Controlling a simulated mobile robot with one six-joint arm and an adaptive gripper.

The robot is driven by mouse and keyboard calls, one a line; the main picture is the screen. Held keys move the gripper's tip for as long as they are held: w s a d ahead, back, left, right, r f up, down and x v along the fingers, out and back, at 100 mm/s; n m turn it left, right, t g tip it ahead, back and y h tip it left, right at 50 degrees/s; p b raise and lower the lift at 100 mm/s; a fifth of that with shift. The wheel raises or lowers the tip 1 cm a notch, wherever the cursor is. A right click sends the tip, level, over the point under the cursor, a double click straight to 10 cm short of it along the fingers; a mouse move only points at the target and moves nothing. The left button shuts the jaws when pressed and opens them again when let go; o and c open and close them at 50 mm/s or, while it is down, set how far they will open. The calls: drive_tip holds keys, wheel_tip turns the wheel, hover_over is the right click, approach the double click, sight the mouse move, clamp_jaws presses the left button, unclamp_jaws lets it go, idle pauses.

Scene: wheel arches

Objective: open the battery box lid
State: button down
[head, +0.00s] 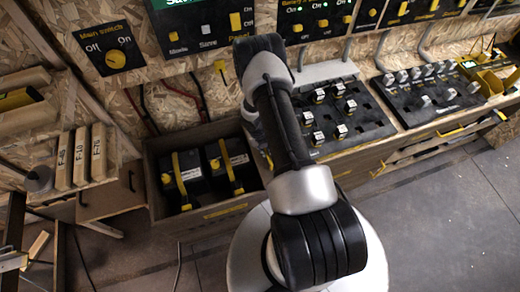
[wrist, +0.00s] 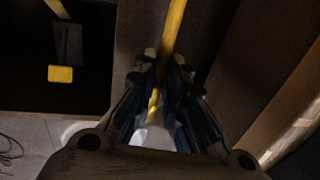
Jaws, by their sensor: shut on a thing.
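The battery box (head: 212,213) is a wooden box at the centre left of the head view. Its top is open there, and two black batteries with yellow straps, a left one (head: 168,182) and a right one (head: 236,163), stand inside. I cannot clearly make out a separate lid. In the wrist view my gripper (wrist: 165,58) is shut on a narrow yellow strip (wrist: 174,28) that runs between its fingers. I cannot tell whether this strip belongs to the lid. My gripper is hidden behind my arm in the head view.
A bench with a black socket panel (head: 372,118) stands right of the box, with drawers below. Upright labelled wooden blocks (head: 81,157) stand at the left. A main switch panel (head: 105,48) is on the wall. Grey floor (head: 440,220) is clear at lower right.

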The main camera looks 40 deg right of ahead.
drive_tip(key=c, duration=1.7)
unclamp_jaws()
drive_tip(key=shift+o, duration=0.2)
drive_tip(key=shift+r, duration=0.1)
wheel_tip(320, 180, up, 12)
drive_tip(key=a, duration=0.2)
drive_tip(key=shift+w, duration=0.35)
drive_tip(key=shift+a+f, duration=0.1)
drive_tip(key=shift+f, duration=0.1)
